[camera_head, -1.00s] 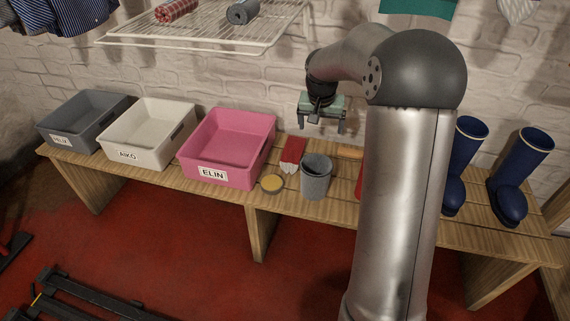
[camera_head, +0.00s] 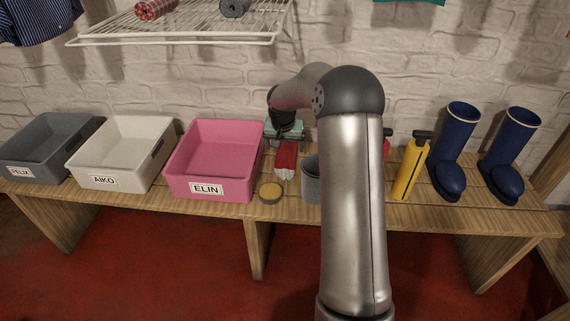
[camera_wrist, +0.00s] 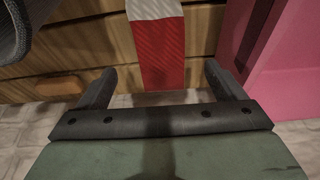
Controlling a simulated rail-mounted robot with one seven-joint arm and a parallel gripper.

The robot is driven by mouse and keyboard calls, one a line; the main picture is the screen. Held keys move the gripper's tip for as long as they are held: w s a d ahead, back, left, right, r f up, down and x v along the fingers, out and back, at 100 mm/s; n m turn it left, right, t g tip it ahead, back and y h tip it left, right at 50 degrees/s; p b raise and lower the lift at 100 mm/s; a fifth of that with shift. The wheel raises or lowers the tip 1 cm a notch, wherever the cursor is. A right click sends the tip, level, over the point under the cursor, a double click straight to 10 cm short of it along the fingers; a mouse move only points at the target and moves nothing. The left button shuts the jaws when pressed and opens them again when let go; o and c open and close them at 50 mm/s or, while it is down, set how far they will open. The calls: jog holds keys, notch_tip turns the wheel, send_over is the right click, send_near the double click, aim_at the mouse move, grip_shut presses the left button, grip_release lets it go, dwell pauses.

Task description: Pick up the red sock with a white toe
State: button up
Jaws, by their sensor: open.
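The red sock with a white toe lies on the wooden bench, between the pink box and the grey felt cup. In the head view its red part (camera_head: 287,160) is below my gripper (camera_head: 285,138), with the white toe toward the front edge. In the wrist view the red part of the sock (camera_wrist: 162,55) runs up between the two fingers of my gripper (camera_wrist: 163,85), and its white toe is at the top edge. My gripper is open, with a finger to either side of the sock's line and nothing held. I cannot tell its exact height above the sock.
The pink ELIN box (camera_head: 212,160) is close on the left, and the grey cup (camera_head: 311,180) close on the right. A round yellow-topped tin (camera_head: 271,192) sits in front. A wire rack (camera_head: 185,28) hangs above the boxes. A yellow pump (camera_head: 410,170) and blue boots (camera_head: 456,150) stand farther right.

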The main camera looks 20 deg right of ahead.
aim_at(285, 158)
jog(key=shift+b+x, duration=1)
jog(key=shift+x, duration=2.6)
jog(key=c, duration=1.1)
jog(key=shift+r, duration=0.1)
jog(key=shift+c, duration=0.2)
